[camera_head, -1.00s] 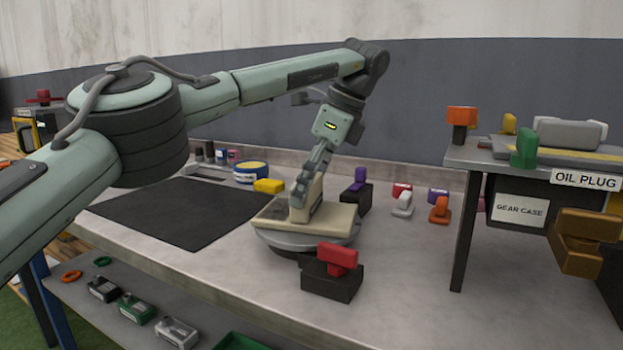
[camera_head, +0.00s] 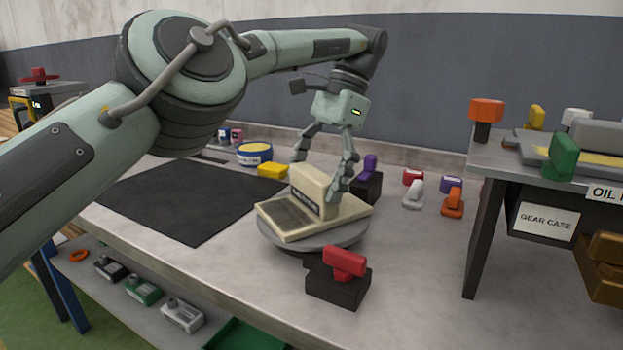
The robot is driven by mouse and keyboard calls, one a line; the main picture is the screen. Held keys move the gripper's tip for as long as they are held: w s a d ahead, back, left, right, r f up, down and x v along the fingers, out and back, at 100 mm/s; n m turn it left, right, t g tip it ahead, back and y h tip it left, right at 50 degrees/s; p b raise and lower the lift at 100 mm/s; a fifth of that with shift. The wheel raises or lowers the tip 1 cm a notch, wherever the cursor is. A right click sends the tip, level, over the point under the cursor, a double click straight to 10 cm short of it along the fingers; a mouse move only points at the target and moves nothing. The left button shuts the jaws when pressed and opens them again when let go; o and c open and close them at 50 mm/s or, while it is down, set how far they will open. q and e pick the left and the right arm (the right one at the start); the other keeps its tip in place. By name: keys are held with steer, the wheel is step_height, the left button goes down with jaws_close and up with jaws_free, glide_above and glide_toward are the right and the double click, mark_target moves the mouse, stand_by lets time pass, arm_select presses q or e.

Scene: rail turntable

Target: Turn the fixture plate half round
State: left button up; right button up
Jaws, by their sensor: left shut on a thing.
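The cream fixture plate (camera_head: 283,220) sits on a round grey turntable (camera_head: 318,243) at the middle of the bench. An upright cream block (camera_head: 306,197) with a dark label stands on the plate. My left gripper (camera_head: 318,180) reaches down from above, with one finger on the far left side of the block and the other on its near right side. It is shut on the block; the far fingertip is partly hidden behind it. My right gripper is not in view.
A black block with a red handle (camera_head: 344,264) stands close in front of the turntable; one with a purple handle (camera_head: 370,168) stands behind it. A dark mat (camera_head: 185,200) lies left. A raised shelf with a gear case sign (camera_head: 545,222) stands right. Bench between is mostly clear.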

arm_select(q)
steer(key=shift+n+g, duration=0.3)
steer(key=shift+n, duration=0.5)
steer(key=o, duration=1.3)
steer(key=shift+a, duration=0.1)
steer(key=shift+o, duration=0.2)
steer(key=shift+m, duration=0.4)
